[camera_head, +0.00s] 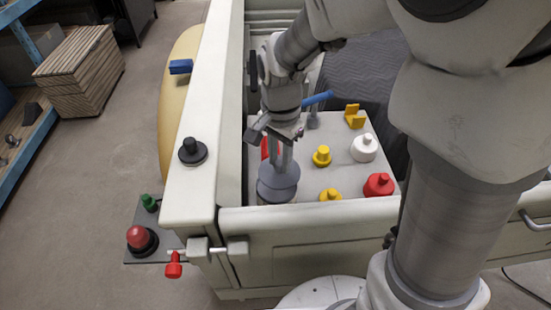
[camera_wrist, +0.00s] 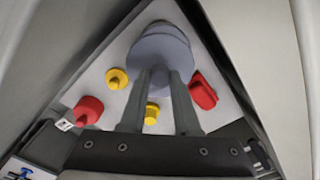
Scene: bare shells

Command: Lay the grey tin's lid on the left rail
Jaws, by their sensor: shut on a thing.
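The grey tin (camera_head: 277,196) stands at the left front of the grey board in the truck bed, its round lid (camera_head: 268,180) at its top. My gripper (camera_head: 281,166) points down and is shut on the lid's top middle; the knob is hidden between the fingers. In the wrist view the fingers (camera_wrist: 163,76) reach the grey lid (camera_wrist: 161,48). I cannot tell whether the lid rests on the tin or is slightly raised. The left rail (camera_head: 200,110) is the pale flat top of the bed's left wall, left of my gripper.
Yellow (camera_head: 322,156), white (camera_head: 364,148) and red (camera_head: 379,185) tins stand right of the grey tin. A red block (camera_wrist: 203,90) is close beside it.

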